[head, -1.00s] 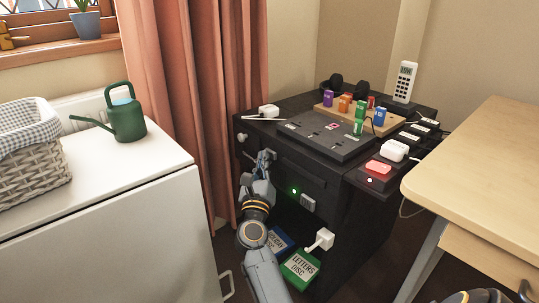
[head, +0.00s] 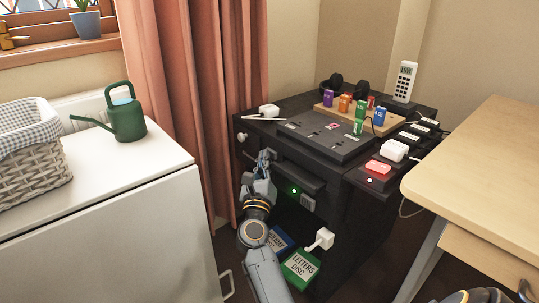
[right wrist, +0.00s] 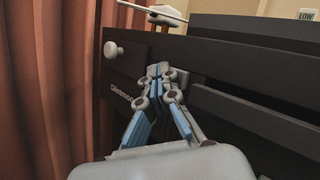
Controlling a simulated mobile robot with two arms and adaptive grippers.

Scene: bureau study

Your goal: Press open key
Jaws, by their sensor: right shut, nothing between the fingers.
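The black machine (head: 335,235) stands by the curtain. Its front has a lit green light (head: 294,190) and a small grey key-like block (head: 308,202); I cannot read which one is the open key. A dark flap or tray (head: 300,178) stands out from the front above them. My right gripper (head: 265,157) is shut and empty, close to the upper left of the front. In the right wrist view its fingertips (right wrist: 160,74) point at the black front beside partly hidden lettering; contact cannot be told. A pale round knob (right wrist: 113,50) is to their left.
On the machine top are a white plug-like block (head: 268,111), a board with coloured blocks (head: 340,108) and a phone (head: 404,82). Green and blue discs or boxes lie low, the green one labelled "LETTERS DISC" (head: 300,267). A wooden desk (head: 490,160) and white cabinet (head: 110,235) flank it.

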